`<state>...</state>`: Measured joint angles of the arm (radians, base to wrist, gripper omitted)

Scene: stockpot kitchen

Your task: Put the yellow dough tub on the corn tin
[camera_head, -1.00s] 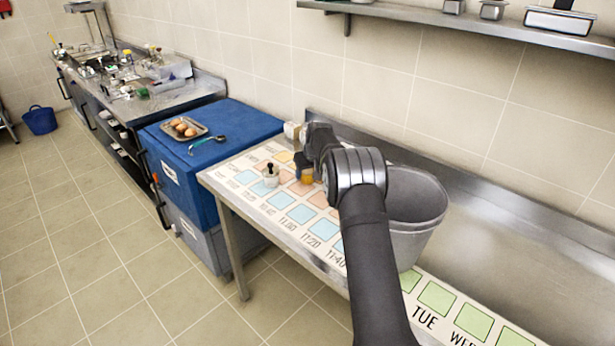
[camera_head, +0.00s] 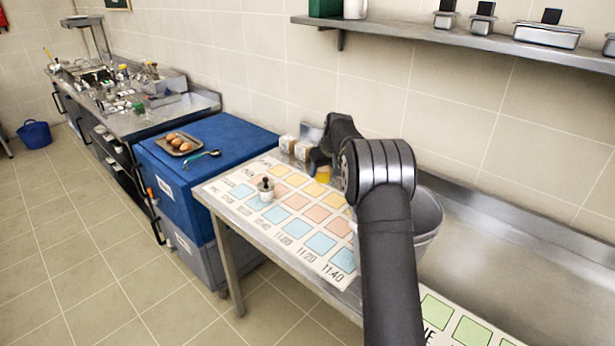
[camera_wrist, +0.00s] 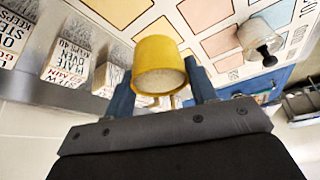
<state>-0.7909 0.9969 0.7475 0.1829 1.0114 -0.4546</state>
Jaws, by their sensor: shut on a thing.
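The yellow dough tub (camera_head: 323,177) is at the far end of my arm in the head view, over the grid-printed work table. It shows large in the wrist view (camera_wrist: 160,62), between the two blue fingers of my gripper (camera_wrist: 160,80). My gripper (camera_head: 319,163) is shut on the tub. In the head view the arm partly hides gripper and tub. I cannot make out a corn tin in either view.
White printed blocks (camera_head: 287,144) stand by the wall; they also show in the wrist view (camera_wrist: 68,62). A small white pot with a black knob (camera_head: 265,190) stands on the table (camera_head: 340,298). A grey stockpot (camera_head: 428,215) is behind my arm. Coloured table squares lie bare.

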